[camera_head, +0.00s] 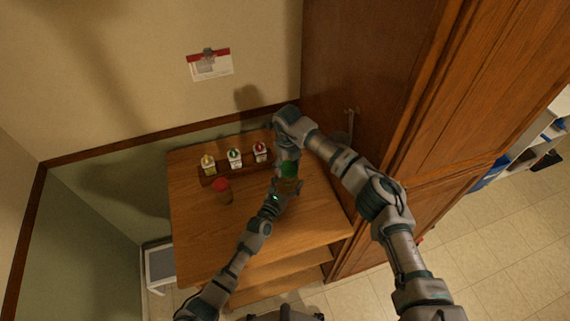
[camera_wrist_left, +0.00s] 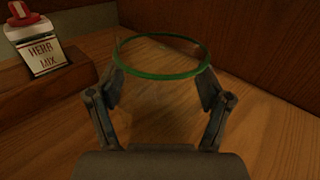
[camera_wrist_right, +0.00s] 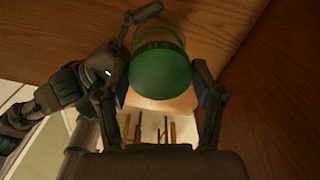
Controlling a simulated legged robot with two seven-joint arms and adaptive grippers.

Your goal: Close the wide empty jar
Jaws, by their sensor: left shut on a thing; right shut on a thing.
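The wide clear jar (camera_wrist_left: 160,100) shows a green ring around its mouth and looks empty. My left gripper (camera_wrist_left: 160,95) is shut around its sides, near the counter. My right gripper (camera_wrist_right: 163,90) is shut on a round green lid (camera_wrist_right: 160,72), which also shows in the head view (camera_head: 288,169). The lid is above the jar, with its flat top toward the right wrist camera. The jar's glass (camera_wrist_right: 158,22) shows beyond the lid. In the left wrist view the lid is out of frame. I cannot tell whether lid and rim touch.
A red-lidded jar (camera_head: 222,190) stands on the wooden counter (camera_head: 200,240), left of my grippers. A low rack (camera_head: 212,178) behind it holds three small labelled containers, one (camera_wrist_left: 38,42) near the jar. A tall wooden cabinet (camera_head: 365,70) is close on the right. The front left counter is clear.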

